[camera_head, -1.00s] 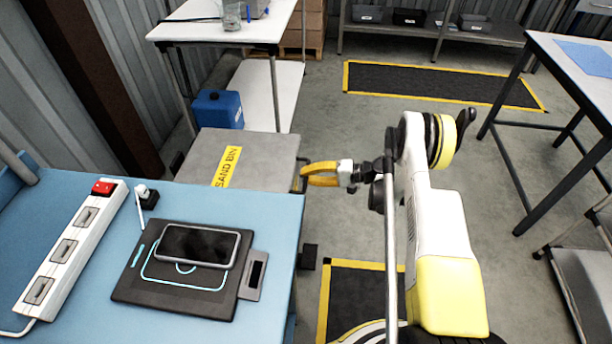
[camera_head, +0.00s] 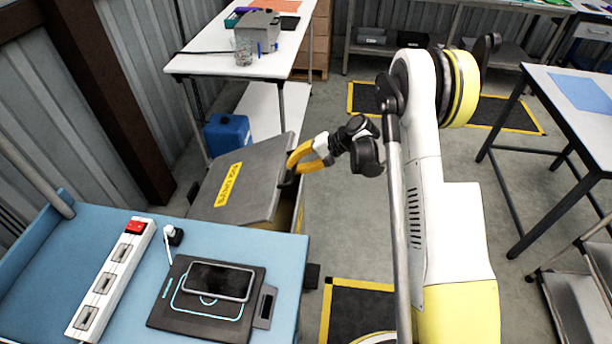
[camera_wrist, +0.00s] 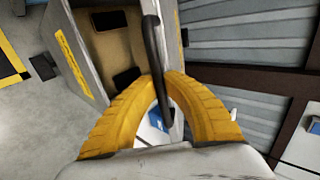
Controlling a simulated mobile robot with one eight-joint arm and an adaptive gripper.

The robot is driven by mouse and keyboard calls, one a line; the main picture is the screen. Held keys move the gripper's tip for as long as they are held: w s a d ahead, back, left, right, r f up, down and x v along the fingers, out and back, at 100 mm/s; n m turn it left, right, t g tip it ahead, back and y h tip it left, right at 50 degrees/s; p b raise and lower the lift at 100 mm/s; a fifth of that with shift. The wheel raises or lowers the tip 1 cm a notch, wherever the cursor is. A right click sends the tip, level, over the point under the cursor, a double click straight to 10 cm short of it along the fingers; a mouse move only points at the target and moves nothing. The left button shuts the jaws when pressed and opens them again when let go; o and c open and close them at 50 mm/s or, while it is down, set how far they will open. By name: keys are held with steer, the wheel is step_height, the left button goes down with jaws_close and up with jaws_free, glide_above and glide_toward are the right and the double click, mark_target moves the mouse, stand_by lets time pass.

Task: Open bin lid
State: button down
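The grey bin lid (camera_head: 262,168) with its yellow SAND BIN label (camera_head: 228,184) is tilted partly up, its right side raised. The bin's body (camera_head: 286,217) shows below the raised edge. My gripper (camera_head: 292,170) is at that edge, its yellow fingers around the dark handle (camera_head: 287,182).
A blue workbench (camera_head: 225,243) stands in front of the bin, bearing a phone (camera_head: 218,281), a black tablet (camera_head: 185,316) and a power strip (camera_head: 110,283). A white table (camera_head: 215,63) and a blue canister (camera_head: 227,134) are behind. Grey floor (camera_head: 345,225) is clear right of the bin.

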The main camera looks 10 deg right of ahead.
steer(key=w+a+r+g+h+p, duration=0.1)
steer(key=w+a+r+h+p, duration=0.25)
steer(key=a+r, duration=0.4)
steer(key=w+a+r+g+h+p, duration=0.1)
steer(key=w+a+r+h+p, duration=0.1)
steer(key=a+r+p, duration=0.55)
steer(key=w+a+r, duration=0.3)
steer(key=a, duration=0.3)
steer(key=w+a+r+h+p, duration=0.1)
steer(key=w+a+r, duration=0.2)
steer(key=a, duration=0.4)
steer(key=shift+w+a+r+g, duration=0.15)
steer(key=shift+a+r+g, duration=0.1)
steer(key=shift+r+g, duration=0.2)
steer(key=c, duration=1.5)
jaws_free()
steer(key=shift+d, duration=0.1)
steer(key=shift+o, duration=0.2)
